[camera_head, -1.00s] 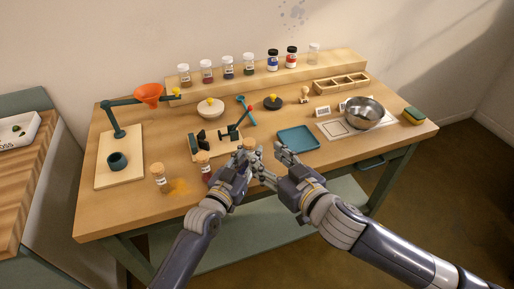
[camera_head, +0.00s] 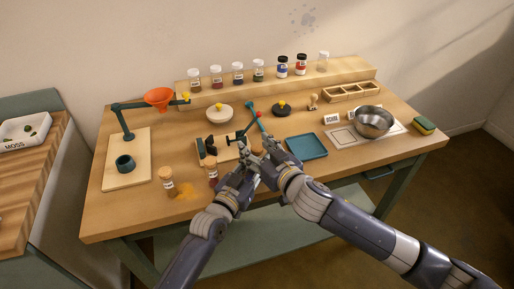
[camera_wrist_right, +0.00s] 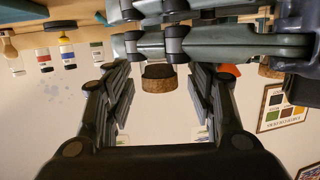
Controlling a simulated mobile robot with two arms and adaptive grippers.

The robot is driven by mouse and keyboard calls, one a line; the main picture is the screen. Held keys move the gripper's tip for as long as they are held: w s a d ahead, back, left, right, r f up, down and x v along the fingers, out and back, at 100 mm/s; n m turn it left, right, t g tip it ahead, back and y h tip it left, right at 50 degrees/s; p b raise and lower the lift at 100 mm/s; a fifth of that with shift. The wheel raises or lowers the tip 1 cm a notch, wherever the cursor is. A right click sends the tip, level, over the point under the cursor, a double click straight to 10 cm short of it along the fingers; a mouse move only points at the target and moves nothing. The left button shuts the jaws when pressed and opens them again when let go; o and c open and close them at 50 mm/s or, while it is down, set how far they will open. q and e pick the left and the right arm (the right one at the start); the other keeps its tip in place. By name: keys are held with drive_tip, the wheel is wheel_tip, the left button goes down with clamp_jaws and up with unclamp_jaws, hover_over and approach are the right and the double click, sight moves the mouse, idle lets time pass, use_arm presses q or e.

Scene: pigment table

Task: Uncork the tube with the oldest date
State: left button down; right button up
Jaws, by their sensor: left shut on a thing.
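Two corked tubes stand near the table's front left: one with ochre powder (camera_head: 168,186) and one with dark red powder (camera_head: 212,177). Their label dates are too small to read. My left gripper (camera_head: 245,162) is shut on a third corked tube, whose body is mostly hidden by the fingers. Its cork (camera_wrist_right: 158,79) shows in the right wrist view, between the spread fingers of my right gripper (camera_wrist_right: 158,95) and apart from both. My right gripper also shows in the head view (camera_head: 268,158), close beside the left one.
Orange powder (camera_head: 187,190) lies by the tubes. Behind the hands are a small stand (camera_head: 212,149), a teal tray (camera_head: 306,147) and a metal bowl (camera_head: 373,122). Several jars line the back shelf (camera_head: 290,86).

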sight(257, 147)
clamp_jaws()
use_arm(q)
drive_tip(key=shift+f, duration=0.1)
use_arm(e)
drive_tip(key=shift+r, duration=0.3)
idle(0.4)
use_arm(q)
drive_tip(key=shift+a+f, duration=0.15)
drive_tip(key=shift+f, duration=0.2)
use_arm(e)
drive_tip(key=shift+r, duration=1.45)
wheel_tip(257, 147, up, 3)
drive_tip(key=shift+f, duration=0.1)
use_arm(q)
drive_tip(key=shift+s+r, duration=0.1)
drive_tip(key=shift+r, duration=0.05)
use_arm(e)
drive_tip(key=shift+s+r, duration=0.1)
drive_tip(key=shift+r, duration=0.2)
